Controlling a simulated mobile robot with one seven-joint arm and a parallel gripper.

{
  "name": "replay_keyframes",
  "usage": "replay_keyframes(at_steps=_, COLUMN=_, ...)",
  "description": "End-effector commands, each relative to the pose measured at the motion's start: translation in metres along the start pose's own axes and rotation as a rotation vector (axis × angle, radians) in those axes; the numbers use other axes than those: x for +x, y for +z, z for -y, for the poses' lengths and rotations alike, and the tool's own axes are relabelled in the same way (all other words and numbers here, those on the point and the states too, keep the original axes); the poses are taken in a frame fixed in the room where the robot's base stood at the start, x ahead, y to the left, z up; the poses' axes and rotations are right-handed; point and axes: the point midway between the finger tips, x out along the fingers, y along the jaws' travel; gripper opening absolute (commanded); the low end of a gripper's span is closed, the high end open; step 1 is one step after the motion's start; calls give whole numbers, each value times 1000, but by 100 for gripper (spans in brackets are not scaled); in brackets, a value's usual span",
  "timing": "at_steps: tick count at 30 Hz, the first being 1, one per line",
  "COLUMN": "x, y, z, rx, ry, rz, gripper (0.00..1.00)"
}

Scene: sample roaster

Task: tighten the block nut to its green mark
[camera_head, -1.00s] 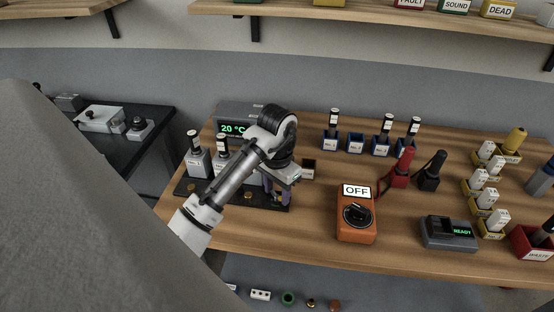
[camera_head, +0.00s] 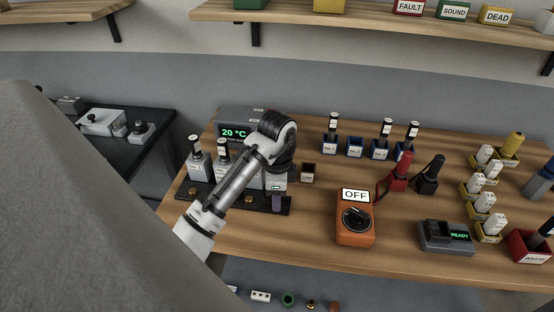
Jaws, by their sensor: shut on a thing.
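My arm covers the middle of the row. The green mark is not visible.
A display reading 20 °C (camera_head: 234,132) stands behind the blocks. A small dark brown box (camera_head: 308,173) is just right of my gripper. An orange switch box marked OFF (camera_head: 355,222) stands farther right, with bare wood between.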

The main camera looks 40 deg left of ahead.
Motion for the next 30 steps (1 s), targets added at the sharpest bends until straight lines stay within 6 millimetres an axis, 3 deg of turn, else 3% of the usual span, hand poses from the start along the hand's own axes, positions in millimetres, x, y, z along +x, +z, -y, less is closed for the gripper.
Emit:
replay_keyframes(at_steps=9, x=-1, y=-1, z=1, rx=107, ry=-4, rz=-3, gripper=21)
replay_keyframes(at_steps=24, x=-1, y=-1, z=0, rx=124, ry=-3, rz=-3, gripper=21)
replay_keyframes(at_steps=25, x=-1, y=-1, z=0, rx=124, ry=-3, rz=-3, gripper=46)
replay_keyframes(at_steps=30, x=0, y=-1, z=0, rx=123, ry=-2, rz=-2, gripper=65)
